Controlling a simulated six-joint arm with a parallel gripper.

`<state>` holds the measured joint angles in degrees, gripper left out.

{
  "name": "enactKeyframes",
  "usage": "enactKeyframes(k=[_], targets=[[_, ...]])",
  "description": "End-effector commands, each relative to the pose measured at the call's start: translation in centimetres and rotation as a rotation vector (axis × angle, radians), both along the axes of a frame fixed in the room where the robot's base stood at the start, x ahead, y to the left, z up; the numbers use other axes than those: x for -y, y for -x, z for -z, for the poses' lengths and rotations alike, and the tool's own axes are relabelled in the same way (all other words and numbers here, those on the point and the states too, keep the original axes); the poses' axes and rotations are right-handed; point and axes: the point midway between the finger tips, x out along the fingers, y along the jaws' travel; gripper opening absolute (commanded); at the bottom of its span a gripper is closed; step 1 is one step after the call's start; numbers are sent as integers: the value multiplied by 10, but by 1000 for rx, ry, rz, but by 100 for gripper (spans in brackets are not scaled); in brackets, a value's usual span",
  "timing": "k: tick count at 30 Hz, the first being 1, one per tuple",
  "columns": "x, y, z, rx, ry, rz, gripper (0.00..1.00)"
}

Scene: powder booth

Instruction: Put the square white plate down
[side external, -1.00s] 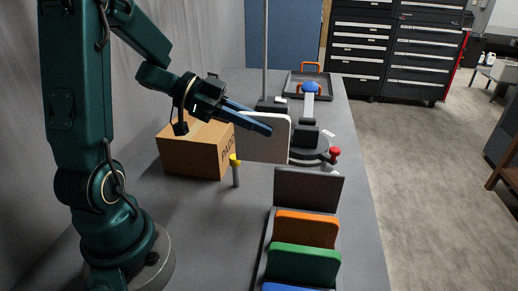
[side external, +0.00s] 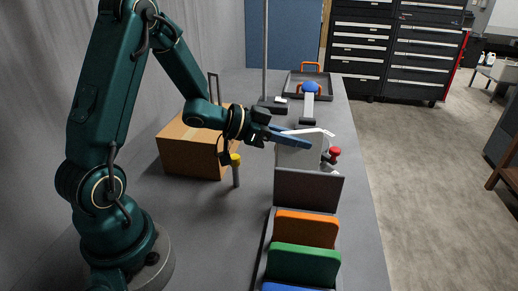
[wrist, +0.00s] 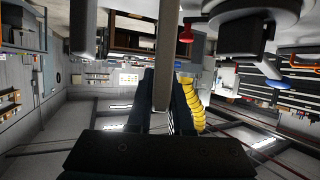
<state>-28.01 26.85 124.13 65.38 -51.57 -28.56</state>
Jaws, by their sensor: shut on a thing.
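The square white plate (side external: 299,157) is upright in my gripper (side external: 306,142), whose blue-grey fingers are shut on its upper part. It hangs just behind the dark grey panel (side external: 308,190), which hides its lower edge, so I cannot tell whether it touches anything below. It is close to the red knob (side external: 335,152) and covers much of the dark round fixture there. In the wrist view the plate (wrist: 163,60) shows edge-on between my gripper's fingers (wrist: 163,88).
A rack holds the grey panel, an orange panel (side external: 306,230), a green panel (side external: 303,264) and a blue one. A cardboard box (side external: 190,152) and a yellow-topped post (side external: 235,170) stand to the left. A tray (side external: 308,86) lies at the back. The front left bench is clear.

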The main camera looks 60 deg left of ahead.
Motion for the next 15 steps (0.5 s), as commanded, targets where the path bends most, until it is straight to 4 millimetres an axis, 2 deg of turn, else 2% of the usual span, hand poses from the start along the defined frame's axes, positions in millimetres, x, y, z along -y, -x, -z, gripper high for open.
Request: enactKeyframes(k=[8,15], targets=[[0,0,18,1,2,1,0],[0,0,43,-1,3,0,0]])
